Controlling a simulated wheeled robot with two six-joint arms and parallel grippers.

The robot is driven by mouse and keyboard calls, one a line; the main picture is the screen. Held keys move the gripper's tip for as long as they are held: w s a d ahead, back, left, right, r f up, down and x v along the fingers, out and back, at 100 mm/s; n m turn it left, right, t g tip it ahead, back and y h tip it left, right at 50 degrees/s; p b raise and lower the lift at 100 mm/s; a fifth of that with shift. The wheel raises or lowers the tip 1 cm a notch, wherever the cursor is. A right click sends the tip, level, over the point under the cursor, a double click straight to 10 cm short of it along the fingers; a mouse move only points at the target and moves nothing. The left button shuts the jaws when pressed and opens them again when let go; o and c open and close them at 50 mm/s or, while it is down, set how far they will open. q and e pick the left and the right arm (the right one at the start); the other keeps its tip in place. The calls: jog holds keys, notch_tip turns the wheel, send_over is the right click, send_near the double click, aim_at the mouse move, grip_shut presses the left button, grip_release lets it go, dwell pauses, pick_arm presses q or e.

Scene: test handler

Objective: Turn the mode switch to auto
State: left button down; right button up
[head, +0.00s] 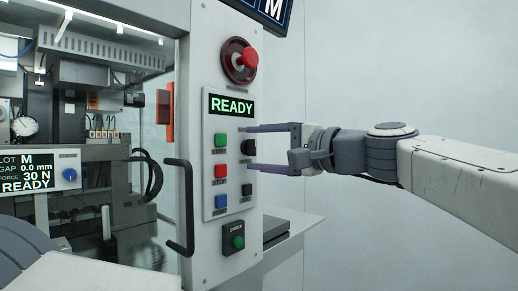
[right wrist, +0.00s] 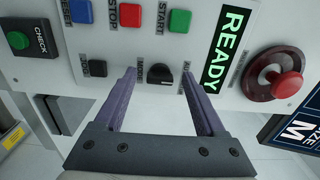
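The mode switch is a black round knob (head: 248,147) on the light control panel, right of the green start button. In the right wrist view the fingertips (right wrist: 159,74) flank the knob with a gap on each side. My left gripper is out of view.
Green start (head: 221,140), red stop (head: 221,171) and blue reset (head: 221,200) buttons sit left of the knob. A black button (head: 247,190) is below it. The red emergency stop (head: 247,56) is above the READY display (head: 231,106). A black door handle (head: 181,205) stands left.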

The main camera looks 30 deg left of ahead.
jog(key=s+d+b, duration=0.1)
jog(key=d+b, duration=0.2)
jog(key=d, duration=0.7)
jog(key=shift+s+d, duration=0.2)
jog(key=shift+s, duration=0.05)
jog(key=shift+f, duration=0.1)
